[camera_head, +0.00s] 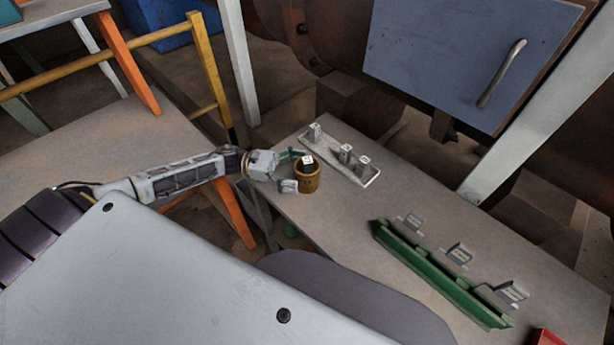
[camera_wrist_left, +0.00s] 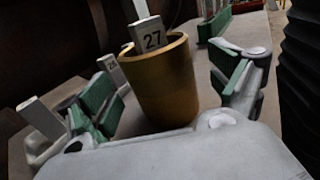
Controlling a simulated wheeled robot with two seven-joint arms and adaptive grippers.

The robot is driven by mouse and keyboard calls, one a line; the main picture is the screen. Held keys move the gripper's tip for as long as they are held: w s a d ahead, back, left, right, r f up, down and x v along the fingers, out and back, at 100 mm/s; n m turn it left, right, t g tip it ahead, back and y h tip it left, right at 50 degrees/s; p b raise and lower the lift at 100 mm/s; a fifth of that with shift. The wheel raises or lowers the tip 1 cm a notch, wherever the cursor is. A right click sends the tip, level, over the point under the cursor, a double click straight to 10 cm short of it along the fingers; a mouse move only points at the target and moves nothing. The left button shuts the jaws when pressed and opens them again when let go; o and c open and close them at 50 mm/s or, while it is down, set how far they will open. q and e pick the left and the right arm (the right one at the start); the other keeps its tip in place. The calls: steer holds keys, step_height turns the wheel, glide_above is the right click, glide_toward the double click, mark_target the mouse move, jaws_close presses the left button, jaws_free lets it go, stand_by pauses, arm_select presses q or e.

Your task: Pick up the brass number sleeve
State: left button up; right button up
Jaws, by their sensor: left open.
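The brass number sleeve (camera_head: 308,184) is an upright, open-topped brown-gold cup near the left end of the worktable. A pale block marked 27 (camera_wrist_left: 152,40) sticks out of its top in the left wrist view, where the sleeve (camera_wrist_left: 165,85) fills the middle. My left gripper (camera_head: 298,171) is open, with its green-padded fingers on either side of the sleeve. In the left wrist view, gaps show between the sleeve and both pads. My right gripper is not in view.
A pale tray (camera_head: 340,160) with 3 upright number blocks lies just behind the sleeve. A long green rail (camera_head: 435,272) with grey number holders behind it lies to the right. A red object (camera_head: 548,338) shows at the lower right. Bare tabletop (camera_head: 345,220) separates sleeve and rail.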

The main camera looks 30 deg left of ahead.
arm_select(q)
steer(key=shift+x, duration=1.35)
steer(key=shift+c, duration=0.3)
steer(key=c, duration=1.4)
steer(key=shift+r, duration=0.15)
steer(key=shift+r, duration=4.95)
